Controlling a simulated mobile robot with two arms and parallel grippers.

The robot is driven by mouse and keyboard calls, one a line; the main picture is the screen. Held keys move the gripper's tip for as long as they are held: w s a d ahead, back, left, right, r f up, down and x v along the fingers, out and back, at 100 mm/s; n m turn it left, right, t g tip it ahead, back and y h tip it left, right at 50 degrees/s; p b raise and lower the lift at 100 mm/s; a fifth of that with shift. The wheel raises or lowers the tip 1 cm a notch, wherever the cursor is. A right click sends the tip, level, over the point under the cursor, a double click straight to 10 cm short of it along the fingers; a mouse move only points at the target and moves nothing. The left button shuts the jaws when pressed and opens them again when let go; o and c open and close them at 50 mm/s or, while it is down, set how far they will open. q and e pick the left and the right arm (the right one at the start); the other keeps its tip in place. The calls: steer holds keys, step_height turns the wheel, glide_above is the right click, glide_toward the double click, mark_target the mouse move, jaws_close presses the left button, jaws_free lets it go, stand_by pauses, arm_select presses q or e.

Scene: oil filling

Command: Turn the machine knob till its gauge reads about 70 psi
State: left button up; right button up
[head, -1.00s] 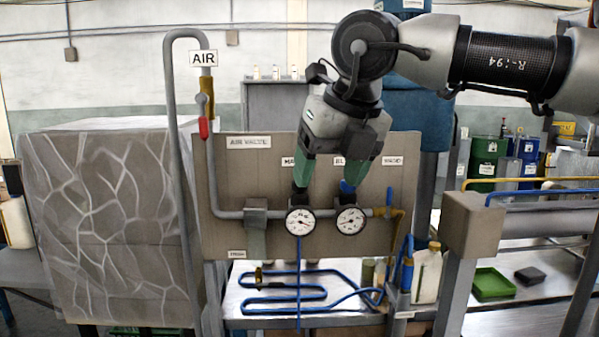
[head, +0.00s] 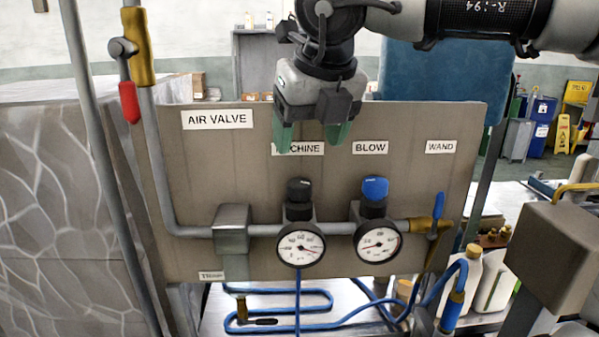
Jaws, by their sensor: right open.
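The black machine knob (head: 299,190) stands on its regulator in the middle of the panel, under the partly hidden MACHINE label (head: 308,149). Its round white gauge (head: 301,245) sits just below; its needle seems to point to the lower right, but the value is too small to read. My right gripper (head: 312,140) hangs from above with green fingertips spread apart. It is open and empty, above the knob and apart from it. My left gripper is not in view.
The blue BLOW knob (head: 375,188) and its gauge (head: 378,240) are close on the right. A red-handled valve (head: 129,101) is on the pipe at the left. A blue-handled wand valve (head: 437,215) is at the right. Blue hoses (head: 290,325) lie below the panel.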

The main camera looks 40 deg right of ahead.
mark_target(299, 182)
steer(key=p+x, duration=0.1)
steer(key=x, duration=0.6)
steer(key=shift+w+f, duration=0.15)
steer(key=shift+f, duration=0.05)
steer(key=shift+w+f, duration=0.15)
steer(key=shift+f, duration=0.45)
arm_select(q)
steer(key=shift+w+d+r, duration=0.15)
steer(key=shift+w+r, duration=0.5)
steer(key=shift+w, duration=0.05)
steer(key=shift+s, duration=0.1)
arm_select(e)
steer(key=shift+c, duration=0.6)
steer(key=c, duration=0.8)
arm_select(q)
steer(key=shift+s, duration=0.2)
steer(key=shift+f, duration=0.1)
